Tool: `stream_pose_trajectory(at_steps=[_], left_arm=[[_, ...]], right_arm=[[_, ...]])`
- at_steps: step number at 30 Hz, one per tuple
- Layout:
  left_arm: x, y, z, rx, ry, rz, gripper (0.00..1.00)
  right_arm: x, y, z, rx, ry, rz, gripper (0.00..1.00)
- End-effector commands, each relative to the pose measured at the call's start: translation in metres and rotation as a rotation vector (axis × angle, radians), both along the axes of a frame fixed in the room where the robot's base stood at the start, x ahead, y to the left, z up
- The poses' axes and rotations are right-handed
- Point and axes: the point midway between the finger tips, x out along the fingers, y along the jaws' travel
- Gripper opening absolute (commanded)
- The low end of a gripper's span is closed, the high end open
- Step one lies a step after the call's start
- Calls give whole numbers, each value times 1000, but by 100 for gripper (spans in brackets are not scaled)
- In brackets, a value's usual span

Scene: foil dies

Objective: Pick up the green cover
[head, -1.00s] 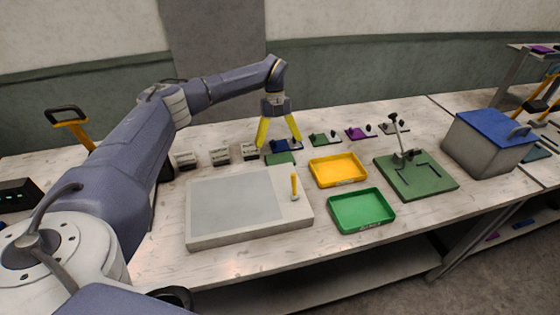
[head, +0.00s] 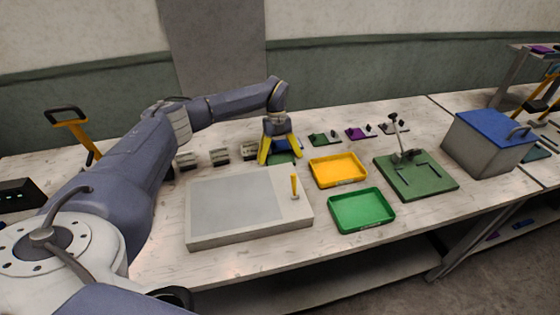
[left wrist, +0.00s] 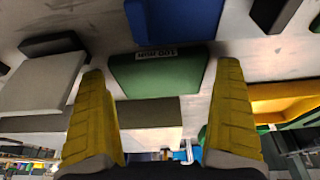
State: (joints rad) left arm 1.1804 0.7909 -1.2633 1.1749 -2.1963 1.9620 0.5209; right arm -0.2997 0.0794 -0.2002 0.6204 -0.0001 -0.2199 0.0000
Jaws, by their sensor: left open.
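A small flat green piece (head: 283,159), which looks like the green cover, lies on the table behind the grey-topped plate and is partly hidden by the fingers. In the left wrist view the green piece (left wrist: 155,82) shows between the fingers, with a white printed label on its edge. My left gripper (head: 280,158) is open just above it, with one yellow finger to each side; I cannot tell if they touch it. In the left wrist view the open gripper (left wrist: 163,80) has nothing clamped. My right gripper is not in view.
A blue piece (left wrist: 180,22) lies close beside the green one. Small grey blocks (head: 220,155) stand to the left. A yellow tray (head: 338,184), a green tray (head: 361,228), a green fixture board (head: 430,188) and a blue-lidded box (head: 475,155) are to the right.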

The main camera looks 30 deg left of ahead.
Motion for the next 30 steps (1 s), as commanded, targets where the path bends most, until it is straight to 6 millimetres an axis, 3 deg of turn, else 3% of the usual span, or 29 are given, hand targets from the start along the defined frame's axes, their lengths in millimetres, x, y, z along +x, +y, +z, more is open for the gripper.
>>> stream_pose_trajectory(at_steps=[1,14,23,30], left_arm=[[0,0,0,0,0,0,99],[0,0,0,0,0,0,51],[0,0,4,0,0,-1,51],[1,0,27,-1,-2,0,51]], right_arm=[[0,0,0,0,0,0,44],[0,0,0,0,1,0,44],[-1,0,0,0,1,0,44],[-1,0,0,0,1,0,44]])
